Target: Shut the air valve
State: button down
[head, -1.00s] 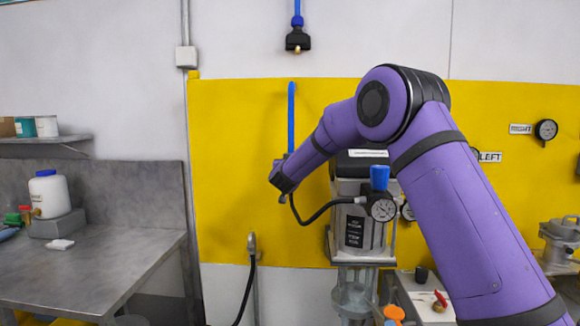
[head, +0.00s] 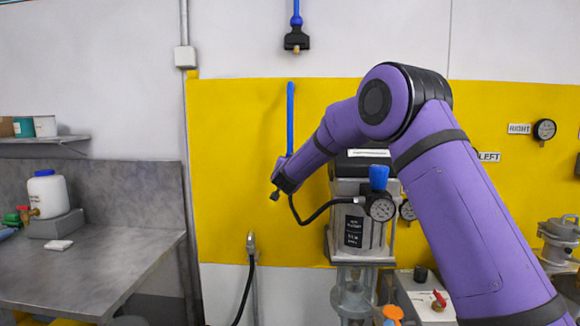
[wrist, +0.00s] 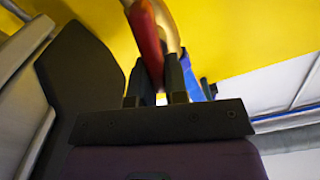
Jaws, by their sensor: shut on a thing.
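The air valve's red lever (wrist: 147,42) shows in the wrist view beside a brass-coloured part (wrist: 168,25). My gripper (wrist: 155,82) has its two dark fingers around the lever and is shut on it. In the head view my gripper (head: 276,195) is at the lower end of the blue air pipe (head: 290,120), in front of the yellow panel. My gripper and wrist hide the valve there.
The grey agitator motor (head: 356,228) stands close right of my gripper. Another black hose hangs from a metal fitting (head: 250,242) below. A grey bench (head: 100,265) is at left. A small red-handled valve (head: 438,301) sits at lower right. The yellow panel (head: 230,150) left of my gripper is clear.

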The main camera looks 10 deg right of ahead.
jog(key=m, duration=0.3)
jog(key=shift+s+d+f+m, duration=0.15)
jog(key=shift+d+f+m, duration=0.1)
jog(key=shift+d+m, duration=0.15)
jog(key=shift+s+d+f+m, duration=0.15)
jog(key=shift+f+m, duration=0.2)
jog(key=shift+m, duration=1.35)
jog(key=shift+w+d+f+m, duration=0.15)
jog(key=shift+f+m, duration=0.25)
jog(key=shift+m, duration=1.3)
jog(key=shift+s+d+f+m, duration=0.2)
jog(key=shift+f+m, duration=0.15)
jog(key=shift+m, duration=1.35)
jog(key=shift+f, duration=0.1)
jog(key=c, duration=1.1)
grip_release()
jog(key=shift+c, duration=0.2)
jog(key=v, duration=1)
jog(key=shift+s+a, duration=0.15)
jog(key=shift+s, duration=0.25)
